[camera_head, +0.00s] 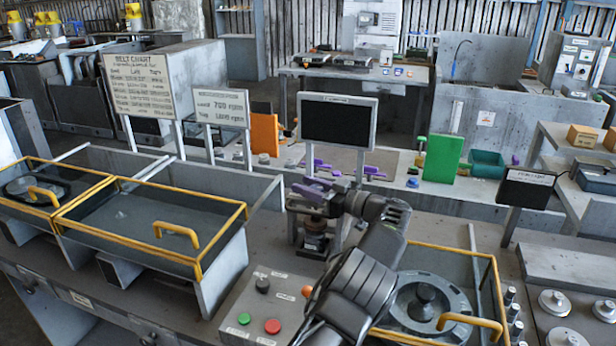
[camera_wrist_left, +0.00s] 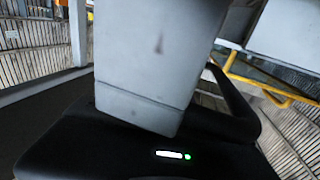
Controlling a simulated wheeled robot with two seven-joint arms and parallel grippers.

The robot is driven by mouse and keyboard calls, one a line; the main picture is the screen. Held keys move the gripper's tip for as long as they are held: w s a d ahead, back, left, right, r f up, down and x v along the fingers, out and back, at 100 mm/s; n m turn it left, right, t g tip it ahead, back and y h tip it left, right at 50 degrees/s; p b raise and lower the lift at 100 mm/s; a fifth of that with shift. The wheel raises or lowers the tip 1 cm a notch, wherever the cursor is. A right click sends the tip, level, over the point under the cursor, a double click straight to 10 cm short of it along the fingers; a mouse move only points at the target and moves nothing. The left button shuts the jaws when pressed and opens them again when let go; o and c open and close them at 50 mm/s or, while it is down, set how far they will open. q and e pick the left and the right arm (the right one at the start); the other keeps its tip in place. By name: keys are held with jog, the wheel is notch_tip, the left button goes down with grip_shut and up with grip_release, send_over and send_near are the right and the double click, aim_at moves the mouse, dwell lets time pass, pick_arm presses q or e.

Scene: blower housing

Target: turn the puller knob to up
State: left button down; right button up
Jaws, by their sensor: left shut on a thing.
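A small grey control box (camera_head: 262,310) stands at the front of the bench, with a black knob (camera_head: 262,285), an orange knob (camera_head: 307,291), a green button (camera_head: 244,318) and a red button (camera_head: 272,326). Its labels are too small to read, so I cannot tell which knob is the puller knob. My left gripper (camera_head: 328,196) is behind and above the box, away from both knobs. It appears shut on a purple piece (camera_head: 314,188) above a small dark fixture (camera_head: 315,240). In the left wrist view a large grey block (camera_wrist_left: 155,65) hides the fingertips. My right gripper is out of view.
Yellow-rimmed trays (camera_head: 120,236) stand at left. Another yellow-rimmed tray (camera_head: 490,290) with a round housing (camera_head: 427,303) is right of my arm. A black screen (camera_head: 338,122) stands behind my gripper. Bare bench lies left of the control box.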

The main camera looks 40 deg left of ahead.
pick_arm(q)
jog(key=shift+s+n+g+p, duration=0.1)
jog(key=shift+n+g+p, duration=0.4)
jog(key=shift+g+p, duration=0.25)
jog(key=c, duration=0.9)
grip_release()
jog(key=shift+c, duration=0.2)
jog(key=shift+f, duration=0.1)
jog(key=d, duration=0.1)
jog(key=d+b, duration=0.1)
jog(key=d, duration=0.3)
jog(key=shift+w+d, duration=0.1)
jog(key=shift+w, duration=0.3)
jog(key=shift+d, duration=0.25)
jog(key=shift+w+d+p, duration=0.15)
jog(key=shift+d+p, duration=0.25)
jog(key=shift+d, duration=0.6)
